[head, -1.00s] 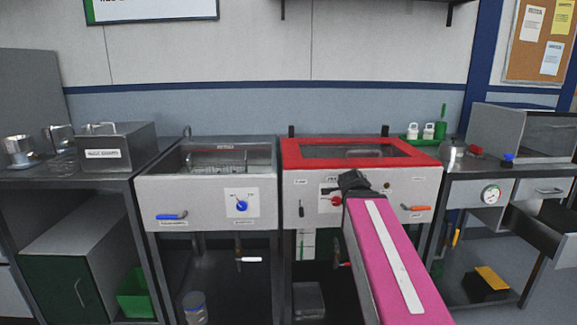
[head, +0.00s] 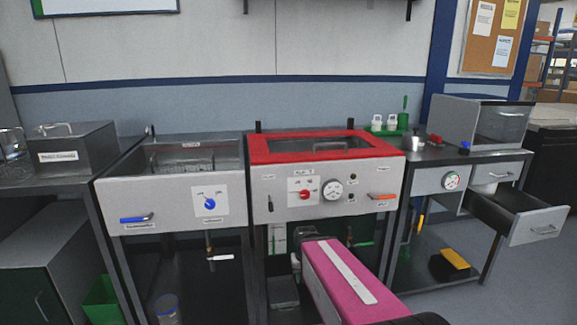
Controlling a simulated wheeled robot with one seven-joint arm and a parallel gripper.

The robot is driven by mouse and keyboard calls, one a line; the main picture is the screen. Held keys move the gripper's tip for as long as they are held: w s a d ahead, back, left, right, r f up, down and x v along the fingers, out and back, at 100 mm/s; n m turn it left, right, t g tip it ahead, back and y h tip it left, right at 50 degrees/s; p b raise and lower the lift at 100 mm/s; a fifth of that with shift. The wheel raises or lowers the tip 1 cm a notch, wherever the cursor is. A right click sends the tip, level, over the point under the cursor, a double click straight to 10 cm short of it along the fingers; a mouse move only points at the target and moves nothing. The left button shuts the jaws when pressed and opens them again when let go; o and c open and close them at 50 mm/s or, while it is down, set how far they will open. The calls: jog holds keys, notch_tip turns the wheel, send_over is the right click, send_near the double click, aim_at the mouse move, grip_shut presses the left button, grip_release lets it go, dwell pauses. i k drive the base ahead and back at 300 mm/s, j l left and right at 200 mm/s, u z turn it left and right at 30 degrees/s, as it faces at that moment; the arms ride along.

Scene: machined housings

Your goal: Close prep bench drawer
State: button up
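The prep bench (head: 430,158) stands at the right. The drawer's pulled-out length is plainly visible below the bench top. My arm shows as a pink link with a white stripe at bottom centre, left of the drawer and well apart from it. My gripper's fingers cannot be made out; a dark part at the link's far end is partly hidden behind it.
A red-framed machine (head: 327,148) and a grey sink-like unit (head: 170,165) stand left of the bench. A round gauge (head: 451,180) is on the bench front. A yellow-and-black object (head: 452,261) sits on the lower shelf. Floor is clear around the open drawer.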

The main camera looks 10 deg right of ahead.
aim_at(521, 218)
jog(key=z, duration=2.2)
jog(key=i+j+z, duration=0.15)
jog(key=i+j, duration=0.15)
